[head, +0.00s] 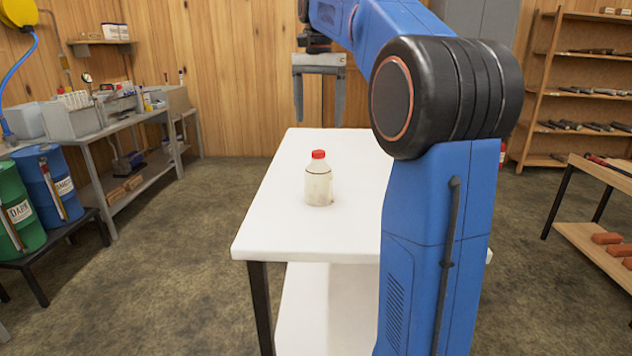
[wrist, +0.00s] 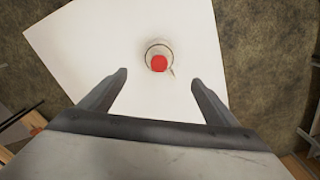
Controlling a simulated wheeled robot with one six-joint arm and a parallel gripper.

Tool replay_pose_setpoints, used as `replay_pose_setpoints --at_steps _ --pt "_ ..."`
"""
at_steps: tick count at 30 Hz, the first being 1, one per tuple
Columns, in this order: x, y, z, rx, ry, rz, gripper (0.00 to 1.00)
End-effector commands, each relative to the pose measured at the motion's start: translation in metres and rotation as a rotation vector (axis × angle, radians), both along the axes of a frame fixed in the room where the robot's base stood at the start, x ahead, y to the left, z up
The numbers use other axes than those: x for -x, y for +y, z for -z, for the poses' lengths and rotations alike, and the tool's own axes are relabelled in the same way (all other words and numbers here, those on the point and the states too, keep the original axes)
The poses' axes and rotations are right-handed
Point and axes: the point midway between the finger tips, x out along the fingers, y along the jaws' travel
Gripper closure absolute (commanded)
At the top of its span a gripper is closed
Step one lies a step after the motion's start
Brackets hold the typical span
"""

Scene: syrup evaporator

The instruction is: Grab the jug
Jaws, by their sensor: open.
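The jug (head: 319,184) is a small whitish see-through bottle with a red cap. It stands upright on a white table (head: 280,222), left of my blue arm in the head view. In the wrist view I look down on the jug (wrist: 159,50), with its red cap just beyond and between the fingertips. My gripper (head: 318,118) is open and empty, pointing down above the table and well above the jug. In the wrist view my gripper (wrist: 160,78) shows its two fingers spread apart. It does not touch the jug.
The white tabletop around the jug is clear. A grey workbench (head: 135,118) with boxes stands at the left wall, and blue (head: 48,185) and green (head: 18,212) barrels stand at the far left. A wooden shelf (head: 575,90) stands at the right.

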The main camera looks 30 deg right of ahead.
Motion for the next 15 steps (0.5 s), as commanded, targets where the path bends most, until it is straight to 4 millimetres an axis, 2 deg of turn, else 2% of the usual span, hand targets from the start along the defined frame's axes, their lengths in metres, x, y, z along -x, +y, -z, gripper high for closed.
replay_pose_setpoints --at_steps 15 --pt "0.001 0.000 0.087 0.000 0.001 -0.001 0.17"
